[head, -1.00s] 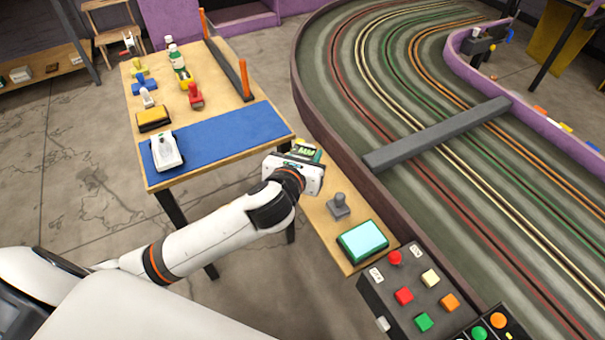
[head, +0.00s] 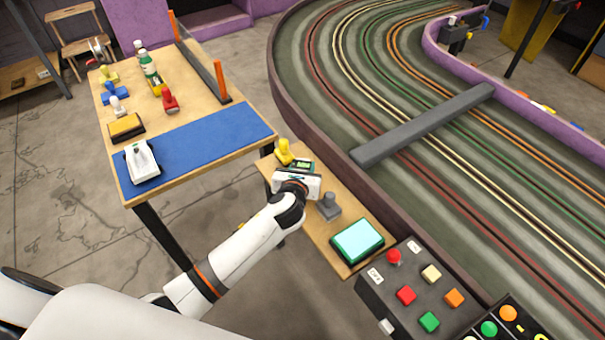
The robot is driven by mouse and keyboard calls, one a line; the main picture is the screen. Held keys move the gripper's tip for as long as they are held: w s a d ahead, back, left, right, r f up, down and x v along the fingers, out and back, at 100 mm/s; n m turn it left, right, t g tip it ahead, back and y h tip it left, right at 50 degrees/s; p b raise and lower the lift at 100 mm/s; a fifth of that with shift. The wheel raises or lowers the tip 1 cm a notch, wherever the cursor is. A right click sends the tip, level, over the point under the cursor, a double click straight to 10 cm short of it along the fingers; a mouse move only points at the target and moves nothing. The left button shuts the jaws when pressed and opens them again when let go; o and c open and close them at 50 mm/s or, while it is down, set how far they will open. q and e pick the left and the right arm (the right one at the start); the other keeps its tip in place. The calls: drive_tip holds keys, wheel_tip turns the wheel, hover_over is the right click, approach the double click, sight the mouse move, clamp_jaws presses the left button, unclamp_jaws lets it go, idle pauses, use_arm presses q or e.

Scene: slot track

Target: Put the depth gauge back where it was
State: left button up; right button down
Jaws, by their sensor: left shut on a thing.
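My left gripper (head: 300,173) is over the narrow wooden shelf beside the track, seen from behind. It is shut on a small dark device with a greenish display (head: 303,163), which I take to be the depth gauge. The white gripper body hides the fingertips and most of the device. I cannot tell whether the device touches the shelf. A yellow knobbed piece (head: 284,151) stands just beyond and left of it, and a grey knobbed piece (head: 328,206) stands close on the right. My right gripper is not in view.
The narrow shelf (head: 313,238) also holds a teal-topped pad (head: 357,240). A button box (head: 420,290) stands at its near end. The track's dark wall (head: 330,145) runs along its right side. The larger table with a blue mat (head: 200,142) carries a white device (head: 142,161) and several coloured pieces.

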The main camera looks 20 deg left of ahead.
use_arm(q)
drive_tip(key=shift+f, duration=0.95)
drive_tip(key=shift+r, duration=0.1)
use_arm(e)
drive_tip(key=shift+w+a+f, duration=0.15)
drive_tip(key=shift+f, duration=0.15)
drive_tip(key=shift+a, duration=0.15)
use_arm(q)
drive_tip(key=o, duration=1.1)
drive_tip(key=shift+o, duration=0.2)
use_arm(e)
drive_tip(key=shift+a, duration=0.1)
use_arm(q)
drive_tip(key=shift+s+r, duration=0.1)
drive_tip(key=shift+s, duration=0.15)
drive_tip(key=p+v, duration=0.1)
drive_tip(key=v, duration=1)
drive_tip(key=shift+s+r, duration=0.1)
drive_tip(key=shift+s, duration=0.15)
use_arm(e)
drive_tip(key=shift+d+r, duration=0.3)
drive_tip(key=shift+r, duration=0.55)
